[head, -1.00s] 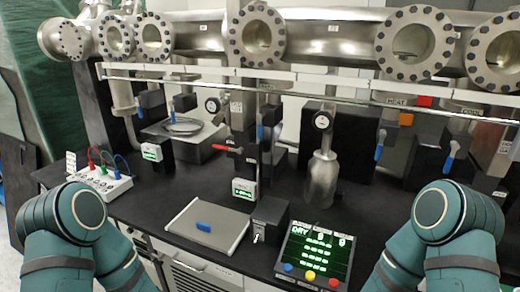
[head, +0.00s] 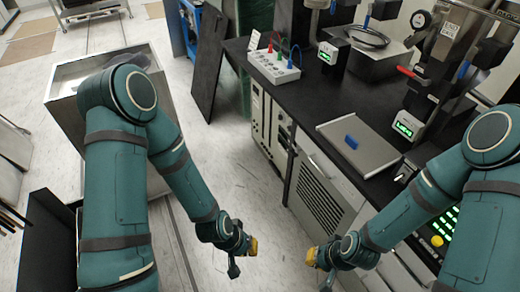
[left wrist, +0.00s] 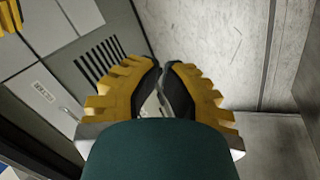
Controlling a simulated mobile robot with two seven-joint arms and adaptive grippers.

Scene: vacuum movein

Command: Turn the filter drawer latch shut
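My left gripper (head: 254,247) is low over the floor, left of the bench and well apart from the box. In the left wrist view its yellow fingers (left wrist: 162,68) come together at the tips with nothing visible held. My right gripper (head: 311,257) is in front of the bench cabinets, below the bench top; its finger opening is unclear.
A bench cabinet with a vent grille (head: 318,195) stands close beside my right gripper. A white box with coloured leads (head: 273,66) and a green-lit display (head: 408,125) are on the bench. A grey bin (head: 66,91) is at left. Pale floor lies open between.

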